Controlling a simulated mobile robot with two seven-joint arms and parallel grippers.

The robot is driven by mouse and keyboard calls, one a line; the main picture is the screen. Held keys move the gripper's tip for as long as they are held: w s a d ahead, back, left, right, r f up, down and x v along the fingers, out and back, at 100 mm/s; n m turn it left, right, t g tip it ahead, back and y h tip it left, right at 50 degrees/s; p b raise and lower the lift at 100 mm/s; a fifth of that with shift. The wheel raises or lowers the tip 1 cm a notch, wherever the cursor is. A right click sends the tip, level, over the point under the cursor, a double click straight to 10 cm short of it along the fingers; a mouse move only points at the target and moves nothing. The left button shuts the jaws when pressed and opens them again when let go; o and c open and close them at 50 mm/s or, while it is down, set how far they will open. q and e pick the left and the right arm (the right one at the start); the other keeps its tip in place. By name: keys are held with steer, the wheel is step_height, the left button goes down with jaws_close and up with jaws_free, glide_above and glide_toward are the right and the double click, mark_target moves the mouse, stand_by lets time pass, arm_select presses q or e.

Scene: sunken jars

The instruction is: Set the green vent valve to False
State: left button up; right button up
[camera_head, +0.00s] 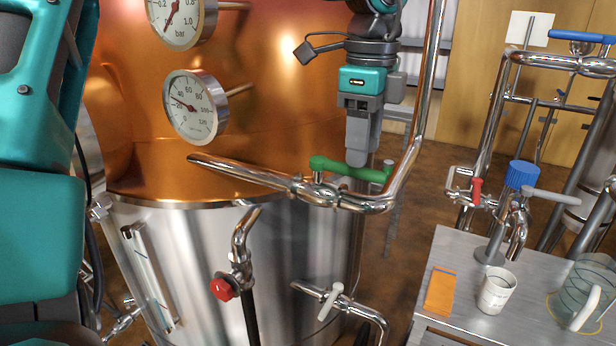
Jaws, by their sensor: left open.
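The green vent valve handle (350,170) sits on a polished pipe that runs out from the copper vessel to the right. The handle lies roughly along the pipe. My left gripper (357,158) points down from above, with its fingertips at the middle of the handle. The fingers overlap each other in this view, so the gap between them is hidden. The gripper is open, and I cannot tell whether it touches the handle. My right gripper is not in view.
The copper vessel (255,120) with two gauges stands left of the gripper. A vertical pipe (428,85) rises close to the gripper's right. A red valve (223,289) and a white-handled valve (333,301) sit lower. A metal table (455,262) holds a cup (496,292) and an orange pad (440,292).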

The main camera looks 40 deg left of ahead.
mark_target(362, 172)
arm_select(q)
step_height(362, 172, down, 2)
steer(key=shift+w+f+b, duration=0.1)
steer(key=shift+f+b, duration=0.15)
steer(key=shift+b, duration=0.1)
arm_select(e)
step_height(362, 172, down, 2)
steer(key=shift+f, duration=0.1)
arm_select(q)
steer(key=shift+f, duration=0.1)
steer(key=shift+f+b, duration=1.2)
steer(key=shift+f, duration=0.1)
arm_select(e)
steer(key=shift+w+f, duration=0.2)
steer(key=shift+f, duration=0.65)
arm_select(q)
steer(key=shift+c, duration=0.4)
